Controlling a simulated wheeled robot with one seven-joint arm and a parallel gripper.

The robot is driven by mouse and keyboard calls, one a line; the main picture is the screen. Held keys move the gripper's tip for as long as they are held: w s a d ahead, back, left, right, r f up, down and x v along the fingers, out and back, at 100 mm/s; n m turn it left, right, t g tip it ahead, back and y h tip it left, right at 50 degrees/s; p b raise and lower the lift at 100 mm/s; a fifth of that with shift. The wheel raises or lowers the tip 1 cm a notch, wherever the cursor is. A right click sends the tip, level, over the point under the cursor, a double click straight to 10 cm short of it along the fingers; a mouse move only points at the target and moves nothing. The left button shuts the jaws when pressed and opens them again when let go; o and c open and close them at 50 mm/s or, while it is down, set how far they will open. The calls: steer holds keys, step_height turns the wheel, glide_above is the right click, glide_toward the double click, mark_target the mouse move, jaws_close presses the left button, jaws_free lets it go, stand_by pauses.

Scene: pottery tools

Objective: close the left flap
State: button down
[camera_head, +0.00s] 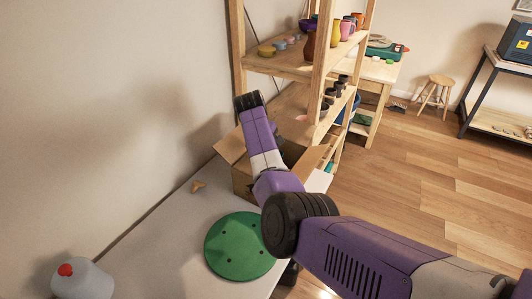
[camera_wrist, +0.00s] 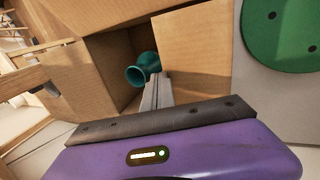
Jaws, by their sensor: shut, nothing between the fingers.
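The brown cardboard box (camera_head: 243,185) stands on the white table behind the green disc, partly hidden by my arm. Its left flap (camera_head: 231,147) sticks outward to the left, open. Its right flap (camera_head: 307,164) is also raised outward. In the wrist view a box flap (camera_wrist: 190,50) lies right of the opening, and a teal vase (camera_wrist: 143,70) shows inside the box. My gripper (camera_wrist: 157,80) is shut and empty, its fingers in front of the box opening. I cannot tell whether they touch cardboard. In the head view my arm hides the gripper.
A green disc (camera_head: 239,246) with holes lies on the white table (camera_head: 165,245), nearer than the box. A small orange-brown piece (camera_head: 197,187) lies left of the box. Wooden shelves (camera_head: 285,66) rise behind the box.

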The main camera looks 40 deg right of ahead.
steer(key=shift+r+p, duration=2.65)
steer(key=shift+r, duration=0.15)
steer(key=shift+d+r+b, duration=0.1)
steer(key=shift+r+b, duration=0.25)
steer(key=shift+r, duration=0.05)
step_height(320, 180, up, 9)
steer(key=b, duration=0.2)
steer(key=shift+f, duration=0.1)
